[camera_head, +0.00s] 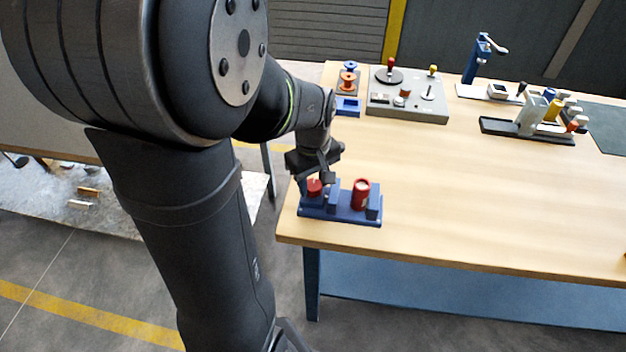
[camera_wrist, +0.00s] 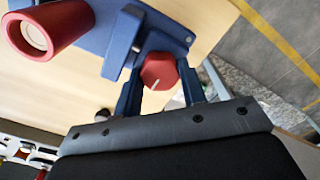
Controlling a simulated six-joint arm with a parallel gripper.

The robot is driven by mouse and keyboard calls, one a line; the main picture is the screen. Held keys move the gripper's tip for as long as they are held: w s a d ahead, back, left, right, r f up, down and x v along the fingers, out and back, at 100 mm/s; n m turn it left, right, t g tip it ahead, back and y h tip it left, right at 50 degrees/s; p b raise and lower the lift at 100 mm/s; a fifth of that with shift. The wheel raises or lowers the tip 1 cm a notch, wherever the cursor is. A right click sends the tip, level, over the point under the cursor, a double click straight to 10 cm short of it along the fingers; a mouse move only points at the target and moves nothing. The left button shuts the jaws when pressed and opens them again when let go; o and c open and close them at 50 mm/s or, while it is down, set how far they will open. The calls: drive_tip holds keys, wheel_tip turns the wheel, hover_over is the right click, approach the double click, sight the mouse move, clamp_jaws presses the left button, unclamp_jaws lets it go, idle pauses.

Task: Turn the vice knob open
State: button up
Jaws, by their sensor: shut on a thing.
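The blue vice (camera_head: 341,213) stands near the front left corner of the wooden table. Its red knob (camera_head: 314,187) is at the left end, and it also shows in the wrist view (camera_wrist: 159,72) with a pale line on its face. My gripper (camera_head: 318,178) is at the knob, with one finger on each side of it, shut on it. A red cylinder (camera_head: 360,194) with a pale round end sits in the vice between its blue blocks. It also shows in the wrist view (camera_wrist: 48,30). The fingertips are partly hidden in the head view.
A grey panel (camera_head: 408,108) with knobs and levers stands at the back, beside orange and blue spools (camera_head: 348,80). A blue post with a crank (camera_head: 478,58) and a dark rack (camera_head: 527,131) stand farther right. The table's middle and front right are clear.

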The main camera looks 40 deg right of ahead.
sight(313, 184)
drive_tip(key=shift+n, duration=0.3)
drive_tip(key=o, duration=1)
wheel_tip(313, 184, up, 18)
drive_tip(key=shift+f, duration=0.25)
wheel_tip(313, 184, down, 18)
drive_tip(key=shift+r, duration=0.2)
idle(0.6)
